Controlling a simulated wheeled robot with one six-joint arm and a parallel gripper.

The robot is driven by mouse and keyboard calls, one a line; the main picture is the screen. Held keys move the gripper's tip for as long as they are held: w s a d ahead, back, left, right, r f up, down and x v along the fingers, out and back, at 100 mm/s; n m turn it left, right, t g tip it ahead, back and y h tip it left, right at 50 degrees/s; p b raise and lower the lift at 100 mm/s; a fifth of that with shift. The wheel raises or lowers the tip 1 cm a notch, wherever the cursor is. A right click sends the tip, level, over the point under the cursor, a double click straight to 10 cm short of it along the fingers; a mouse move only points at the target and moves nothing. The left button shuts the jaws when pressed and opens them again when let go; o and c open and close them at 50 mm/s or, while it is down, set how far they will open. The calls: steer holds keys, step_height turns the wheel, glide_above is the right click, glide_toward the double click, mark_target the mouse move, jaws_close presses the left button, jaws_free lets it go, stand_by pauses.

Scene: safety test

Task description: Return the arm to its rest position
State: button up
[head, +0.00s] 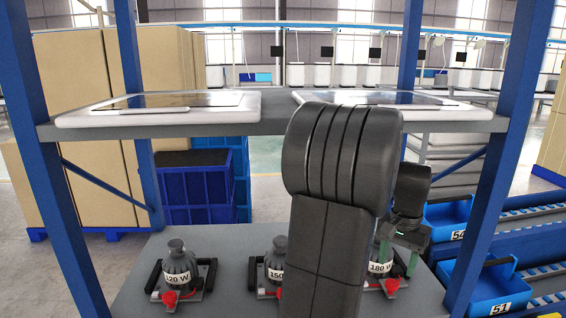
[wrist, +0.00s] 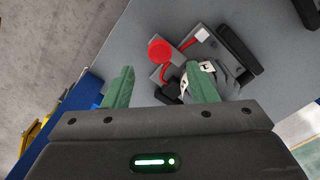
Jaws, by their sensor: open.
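My arm (head: 340,200) stands large in the middle of the head view and hides part of the shelf. My gripper (head: 396,262) hangs at the right, over the device labelled 180 W (head: 379,273) on the lower shelf. In the wrist view my gripper (wrist: 161,88) has its two green fingers apart with nothing held between them. The device with a red knob (wrist: 160,50) lies beyond the fingers, and the right finger covers part of it. I cannot tell whether that finger touches it.
The 120 W device (head: 177,268) and a partly hidden middle device (head: 273,264) stand on the lower shelf (head: 228,290). Two flat white-framed panels (head: 90,118) (head: 450,112) lie on the upper shelf. Blue rack posts (head: 50,170) (head: 500,170) flank it. Blue bins (head: 492,285) stand at right.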

mark_target(392, 283)
step_height(392, 283, down, 6)
steer(key=shift+r, duration=0.25)
steer(key=shift+f, duration=0.25)
steer(key=n+b, duration=0.2)
steer(key=n, duration=0.3)
steer(key=shift+n+b, duration=0.35)
steer(key=shift+n, duration=0.05)
steer(key=n+b, duration=0.3)
steer(key=n, duration=0.3)
steer(key=shift+b, duration=0.35)
step_height(392, 283, up, 10)
steer(key=p, duration=0.1)
steer(key=shift+p, duration=0.3)
